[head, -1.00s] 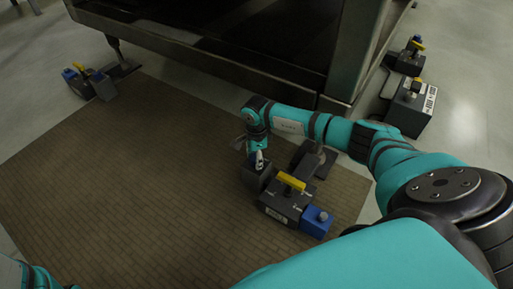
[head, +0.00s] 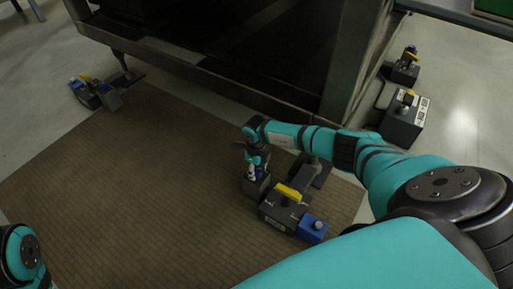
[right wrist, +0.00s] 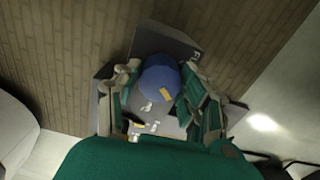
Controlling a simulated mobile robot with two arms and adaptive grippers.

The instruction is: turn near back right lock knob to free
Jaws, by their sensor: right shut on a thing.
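The lock knob is a round blue cap with an orange mark (right wrist: 160,76) in the right wrist view. It stands on a grey housing (right wrist: 180,42) with pale markings. My right gripper (right wrist: 158,92) has one finger on each side of the knob and is shut on it. In the head view my right gripper (head: 254,168) reaches down to a small dark box (head: 257,188) at the near lock unit; the knob is hidden there. My left gripper is out of view; only part of my left arm shows at lower left.
Beside the small box stands a dark unit (head: 279,210) with a yellow handle (head: 288,193) and a blue block (head: 312,229). A dark machine frame (head: 352,50) rises behind. Similar units stand at far left (head: 98,92) and right (head: 404,122). The brown mat (head: 130,190) is clear at left.

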